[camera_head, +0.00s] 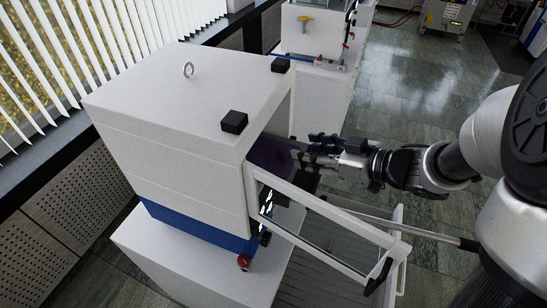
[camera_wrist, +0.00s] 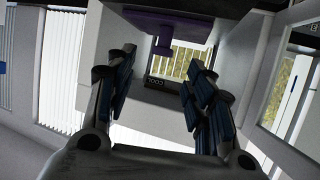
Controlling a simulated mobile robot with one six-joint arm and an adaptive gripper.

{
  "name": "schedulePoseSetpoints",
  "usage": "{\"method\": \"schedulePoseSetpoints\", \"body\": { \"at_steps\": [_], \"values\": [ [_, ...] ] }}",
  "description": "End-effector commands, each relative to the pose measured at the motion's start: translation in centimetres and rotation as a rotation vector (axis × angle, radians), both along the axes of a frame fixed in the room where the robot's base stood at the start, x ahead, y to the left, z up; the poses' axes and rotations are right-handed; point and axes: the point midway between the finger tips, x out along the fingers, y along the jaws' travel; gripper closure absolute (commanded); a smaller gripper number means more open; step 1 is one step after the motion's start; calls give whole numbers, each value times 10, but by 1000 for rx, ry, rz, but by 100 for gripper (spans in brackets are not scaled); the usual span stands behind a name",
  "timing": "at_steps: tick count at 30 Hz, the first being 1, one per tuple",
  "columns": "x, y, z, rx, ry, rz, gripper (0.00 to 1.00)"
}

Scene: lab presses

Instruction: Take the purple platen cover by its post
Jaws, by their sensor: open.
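The purple platen cover (camera_wrist: 165,22) hangs at the top of the wrist view, inside the white press. Its short post (camera_wrist: 163,45) points down in the picture, with a wider end. My gripper (camera_wrist: 161,62) is open and empty, with one dark blue-padded finger on each side. The post shows across the gap between the fingertips, touching neither; whether it lies level with them or beyond is unclear. In the head view my gripper (camera_head: 310,150) is at the press's open front, beside the dark purple cover (camera_head: 268,158), whose post is hidden there.
The white press housing (camera_head: 180,115) stands on a white cabinet (camera_head: 165,262). Its framed door (camera_head: 325,222) stands open below my arm. A red knob (camera_head: 244,262) is at the lower front. A label reading COOL (camera_wrist: 163,82) shows inside the press. Open floor (camera_head: 420,95) lies behind my arm.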

Motion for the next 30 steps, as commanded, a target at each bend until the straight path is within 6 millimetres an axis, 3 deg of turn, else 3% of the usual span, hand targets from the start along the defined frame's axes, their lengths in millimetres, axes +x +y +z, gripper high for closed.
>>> {"method": "schedulePoseSetpoints", "body": {
  "at_steps": [3,11,19,30],
  "values": [
    [13,16,-11,-1,0,4,51],
    [25,30,-17,-1,-1,1,51],
    [45,59,-33,0,0,2,51],
    [51,65,-34,0,-1,-2,52]
  ]
}}
